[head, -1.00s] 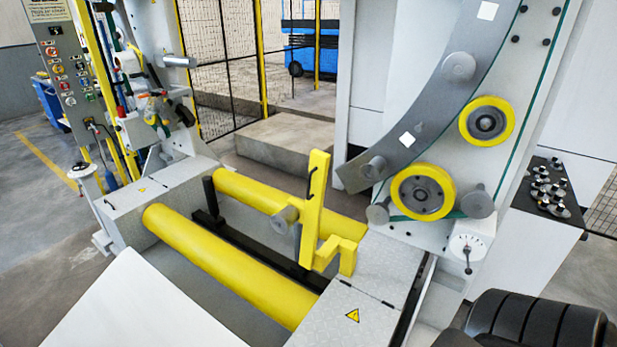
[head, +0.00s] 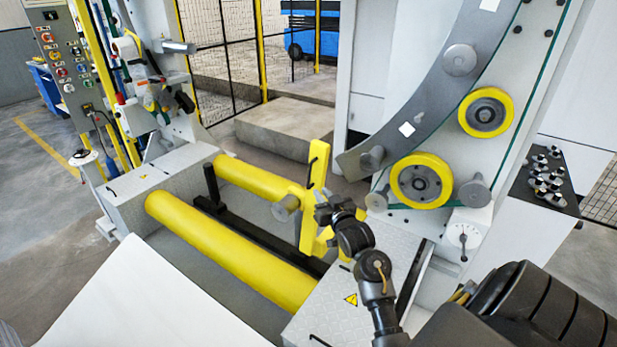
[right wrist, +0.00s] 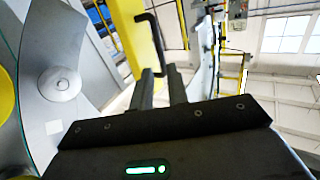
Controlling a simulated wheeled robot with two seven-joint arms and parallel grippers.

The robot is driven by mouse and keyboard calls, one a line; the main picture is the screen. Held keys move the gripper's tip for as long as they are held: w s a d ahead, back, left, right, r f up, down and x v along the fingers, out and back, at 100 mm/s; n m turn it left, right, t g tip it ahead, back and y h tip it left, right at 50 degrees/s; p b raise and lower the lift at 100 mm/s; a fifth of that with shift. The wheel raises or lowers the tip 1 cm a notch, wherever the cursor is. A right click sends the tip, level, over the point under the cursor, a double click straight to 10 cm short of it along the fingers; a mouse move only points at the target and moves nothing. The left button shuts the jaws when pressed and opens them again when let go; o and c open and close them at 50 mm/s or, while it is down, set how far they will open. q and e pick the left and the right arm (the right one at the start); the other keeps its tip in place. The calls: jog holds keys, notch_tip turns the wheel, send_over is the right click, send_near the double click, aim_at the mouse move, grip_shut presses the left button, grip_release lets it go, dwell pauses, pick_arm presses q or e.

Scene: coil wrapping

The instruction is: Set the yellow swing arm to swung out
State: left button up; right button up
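The yellow swing arm (head: 309,232) stands upright at the right end of the yellow rollers in the head view. A black handle (head: 311,172) is fixed on its upper part. My right gripper (head: 322,200) is beside the arm's post, below the handle, and hides part of the arm's lower bracket. In the right wrist view the swing arm (right wrist: 133,42) and its handle (right wrist: 157,45) lie ahead of my right gripper (right wrist: 162,78). Its two fingers are apart, with the handle's lower end showing between them. I cannot tell whether they touch it. My left gripper is out of view.
Two yellow rollers (head: 225,248) lie left of the swing arm. A grey plate cover (head: 340,290) is below it. A large machine frame with yellow wheels (head: 421,183) rises to the right. A control panel (head: 62,62) stands far left.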

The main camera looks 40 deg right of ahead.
jog(key=shift+d+r, duration=0.15)
jog(key=p, duration=0.3)
send_over(309, 189)
dwell(0.3)
grip_shut()
